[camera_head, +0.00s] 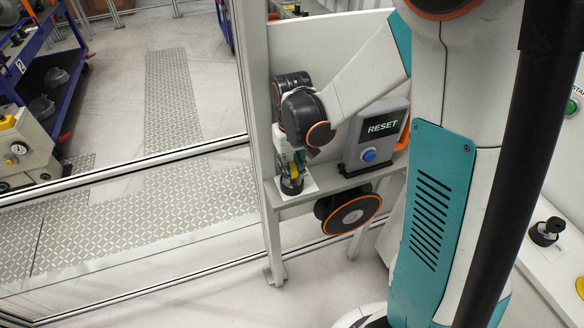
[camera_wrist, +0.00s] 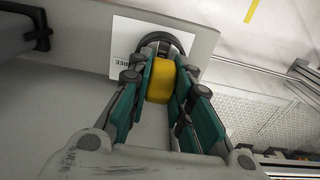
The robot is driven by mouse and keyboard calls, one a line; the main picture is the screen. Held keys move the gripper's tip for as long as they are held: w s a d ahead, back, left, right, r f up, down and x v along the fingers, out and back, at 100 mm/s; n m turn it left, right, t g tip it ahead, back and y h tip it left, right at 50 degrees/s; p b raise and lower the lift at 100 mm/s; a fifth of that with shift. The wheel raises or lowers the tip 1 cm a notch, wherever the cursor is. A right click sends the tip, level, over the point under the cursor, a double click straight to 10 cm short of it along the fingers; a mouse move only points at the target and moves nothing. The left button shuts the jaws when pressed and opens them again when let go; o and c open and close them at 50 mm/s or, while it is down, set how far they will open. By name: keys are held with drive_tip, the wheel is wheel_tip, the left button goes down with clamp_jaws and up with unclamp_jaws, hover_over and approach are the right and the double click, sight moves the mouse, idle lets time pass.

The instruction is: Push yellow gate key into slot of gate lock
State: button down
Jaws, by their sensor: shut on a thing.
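The yellow gate key (camera_wrist: 160,82) is between the teal finger pads of my gripper (camera_wrist: 161,88) in the wrist view. My gripper is shut on it and points down at a small shelf. In the head view my gripper (camera_head: 291,166) hides most of the key. Just beyond the key is a black round holder (camera_wrist: 178,38) on a white card; in the head view the holder (camera_head: 291,187) is directly below my fingers. I cannot tell whether the key sits in it or is just above it. I cannot tell for sure which fixture is the gate lock.
A grey RESET box (camera_head: 378,135) with a blue button stands right of my gripper on the shelf (camera_head: 325,194). Another black round holder (camera_head: 545,232) is on the white surface at far right. A grey box with yellow parts (camera_head: 22,150) is at left.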

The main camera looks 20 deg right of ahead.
drive_tip(key=c, duration=1.4)
unclamp_jaws()
drive_tip(key=shift+w, duration=0.1)
drive_tip(key=shift+o, duration=0.2)
wheel_tip(320, 180, up, 12)
drive_tip(key=shift+r, duration=0.1)
